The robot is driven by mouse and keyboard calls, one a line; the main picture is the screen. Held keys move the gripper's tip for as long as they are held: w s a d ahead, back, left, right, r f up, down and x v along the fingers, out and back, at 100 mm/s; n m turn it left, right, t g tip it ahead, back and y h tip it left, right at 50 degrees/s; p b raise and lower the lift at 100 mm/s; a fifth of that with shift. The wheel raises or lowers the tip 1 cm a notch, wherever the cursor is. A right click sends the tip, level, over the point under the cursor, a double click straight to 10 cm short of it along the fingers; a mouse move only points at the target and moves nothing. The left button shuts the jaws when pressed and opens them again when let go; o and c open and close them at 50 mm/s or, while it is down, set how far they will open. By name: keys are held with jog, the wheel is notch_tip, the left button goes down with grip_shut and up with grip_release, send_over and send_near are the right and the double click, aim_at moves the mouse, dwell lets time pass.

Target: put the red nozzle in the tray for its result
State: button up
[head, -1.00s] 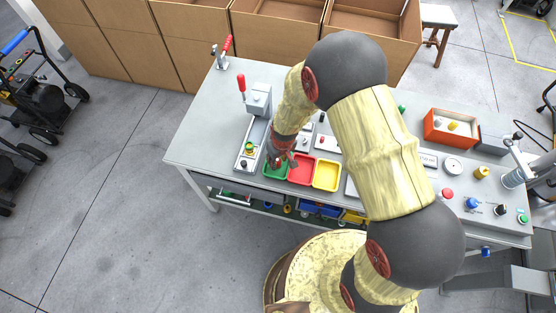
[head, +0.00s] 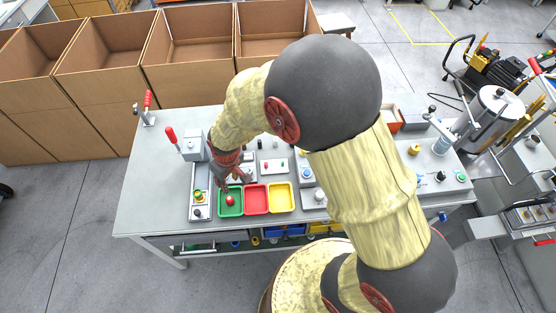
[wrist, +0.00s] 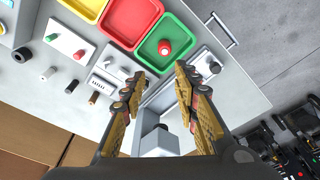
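The red nozzle (head: 230,201) is inside the green tray (head: 237,210). In the wrist view the red nozzle (wrist: 164,47) shows near the middle of the green tray (wrist: 182,36), apart from my fingers. My gripper (head: 228,180) is just behind the green tray in the head view. In the wrist view my gripper (wrist: 158,82) has its two fingers spread with nothing between them. The red tray (head: 256,199) and the yellow tray (head: 282,198) stand in a row to the right of the green one, and no nozzle shows in them.
Small red and green pieces sit on a white plate (wrist: 68,43) in the wrist view. Open cardboard boxes (head: 190,52) line the floor behind the table. My arm hides the table's middle.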

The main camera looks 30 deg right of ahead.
jog(key=s+d+r+m+t, duration=0.1)
jog(key=s+d+r, duration=0.25)
jog(key=r, duration=0.65)
jog(key=s+d+r+m+t, duration=0.15)
jog(key=d+r, duration=0.25)
jog(key=r, duration=0.7)
jog(key=s+d+r+m, duration=0.1)
jog(key=s+d+r, duration=0.1)
jog(key=s+r, duration=0.2)
jog(key=s+d+r+m+t, duration=0.1)
jog(key=s+d+r, duration=0.2)
jog(key=s, duration=0.6)
notch_tip(320, 180, up, 2)
jog(key=shift+s+h, duration=0.35)
jog(key=shift+h, duration=0.05)
notch_tip(320, 180, down, 9)
jog(key=b, duration=0.8)
jog(key=shift+r+b, duration=0.2)
jog(key=shift+b, duration=0.1)
